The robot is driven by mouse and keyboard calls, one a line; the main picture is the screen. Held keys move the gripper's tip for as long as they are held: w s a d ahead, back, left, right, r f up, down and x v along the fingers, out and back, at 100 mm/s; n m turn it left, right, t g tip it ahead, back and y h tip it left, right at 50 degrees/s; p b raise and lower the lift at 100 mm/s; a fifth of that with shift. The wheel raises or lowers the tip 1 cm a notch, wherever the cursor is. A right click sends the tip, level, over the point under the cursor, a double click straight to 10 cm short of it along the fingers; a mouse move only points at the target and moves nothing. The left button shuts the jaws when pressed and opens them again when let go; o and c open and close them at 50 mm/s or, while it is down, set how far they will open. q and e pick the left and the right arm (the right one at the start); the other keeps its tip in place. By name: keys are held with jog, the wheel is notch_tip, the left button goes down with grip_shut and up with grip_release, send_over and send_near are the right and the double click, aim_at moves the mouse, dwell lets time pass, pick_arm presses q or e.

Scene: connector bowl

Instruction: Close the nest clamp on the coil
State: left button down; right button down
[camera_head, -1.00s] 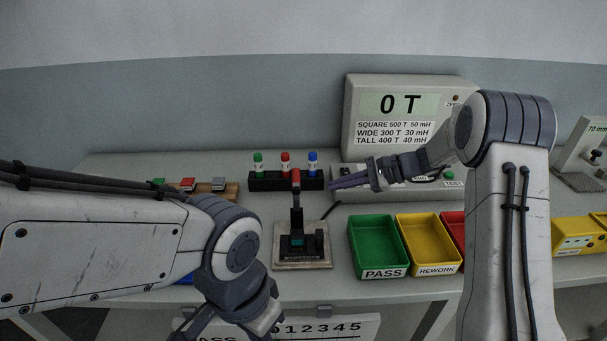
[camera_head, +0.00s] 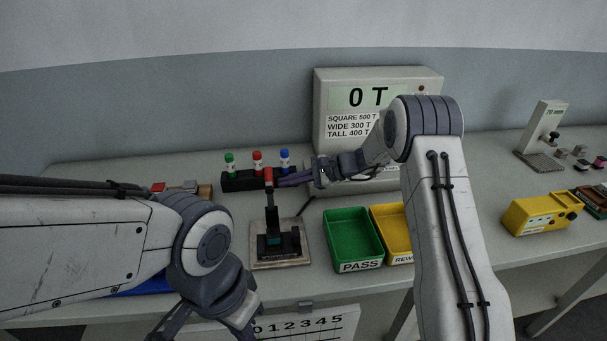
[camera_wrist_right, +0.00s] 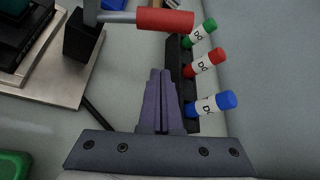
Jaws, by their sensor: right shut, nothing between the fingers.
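The nest clamp (camera_head: 270,210) stands on a light base plate (camera_head: 262,264), its lever upright with a red grip on top. In the right wrist view the red grip (camera_wrist_right: 165,20) lies across the top, just beyond my fingertips. A teal piece (camera_head: 275,240), perhaps the coil, shows in the black nest; its edge shows in the wrist view (camera_wrist_right: 12,6). My right gripper (camera_head: 280,182) is shut and empty, close to the right of the red grip. Its fingers show together in the wrist view (camera_wrist_right: 160,75). My left gripper (camera_head: 200,327) is cut off by the bottom edge.
A black rack (camera_head: 240,182) with green, red and blue markers stands behind the clamp. A green PASS tray (camera_head: 353,267) and a yellow REWORK tray (camera_head: 390,258) sit to the right. The meter (camera_head: 325,95) reads 0 T. A yellow box (camera_head: 540,216) is farther right.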

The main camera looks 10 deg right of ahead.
jog(key=shift+x, duration=1)
pick_arm(q)
jog(key=shift+r+p, duration=0.75)
jog(key=shift+r, duration=0.15)
pick_arm(e)
jog(key=s+r, duration=0.2)
jog(key=r, duration=0.1)
jog(key=shift+s+a+r, duration=0.2)
jog(key=shift+a, duration=0.05)
